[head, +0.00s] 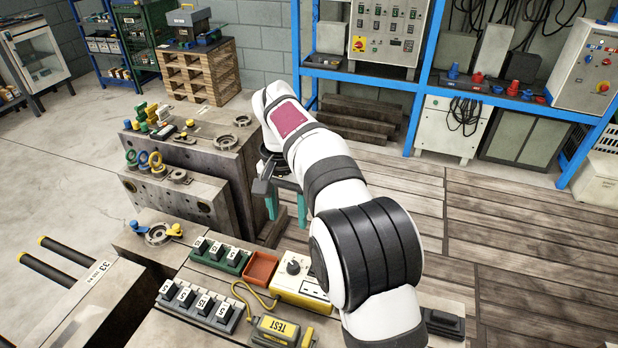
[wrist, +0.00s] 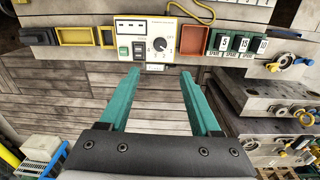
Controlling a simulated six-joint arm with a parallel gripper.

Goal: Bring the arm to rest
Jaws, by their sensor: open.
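My gripper (head: 287,213) hangs at the end of my white arm in the head view, its teal fingers pointing down beside the steel mould blocks. In the wrist view my gripper (wrist: 160,78) shows both teal fingers spread wide with nothing between them. Below them is the bare plank floor (wrist: 90,112). The yellow-and-white control box (wrist: 160,42) with a dial lies beyond the fingertips at the top of the wrist view. The gripper appears apart from everything around it. My arm hides part of the bench and the control box's right side in the head view.
Mould blocks (head: 195,195) carrying rings and eyebolts stand left of the gripper. The front bench holds a red tray (head: 261,268), numbered blocks (head: 200,303) and a yellow tester (head: 282,331). A blue rack (head: 425,78) stands behind. The plank floor at right is open.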

